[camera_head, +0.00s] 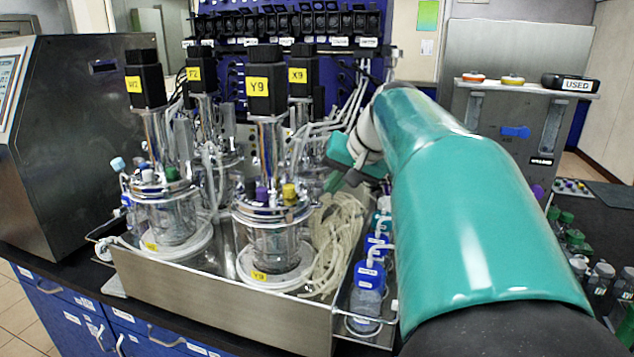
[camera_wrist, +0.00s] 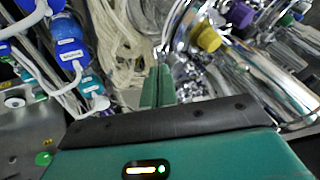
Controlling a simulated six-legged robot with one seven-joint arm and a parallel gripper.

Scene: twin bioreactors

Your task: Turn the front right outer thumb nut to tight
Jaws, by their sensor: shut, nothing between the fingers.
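The front right bioreactor carries a black motor labelled Y9 (camera_head: 267,85). Its metal head plate (camera_head: 272,210) holds a yellow cap (camera_head: 289,193) and a purple cap (camera_head: 261,193). In the wrist view the yellow cap (camera_wrist: 208,39) and purple cap (camera_wrist: 240,14) show at the upper right. The thumb nuts on the plate rim are too small to tell apart, and I cannot see whether one is tight. My gripper (camera_wrist: 158,84) is shut and empty, its green fingers together just beside the head plate's edge. In the head view my gripper (camera_head: 334,180) is right of this reactor, partly hidden.
Coiled pale tubing (camera_head: 335,245) fills the tray beside the reactor. Blue-capped bottles (camera_head: 369,274) stand in a metal rack to its right. Another front reactor (camera_head: 165,205) stands to the left, with more behind. A large steel cabinet (camera_head: 75,140) is at far left.

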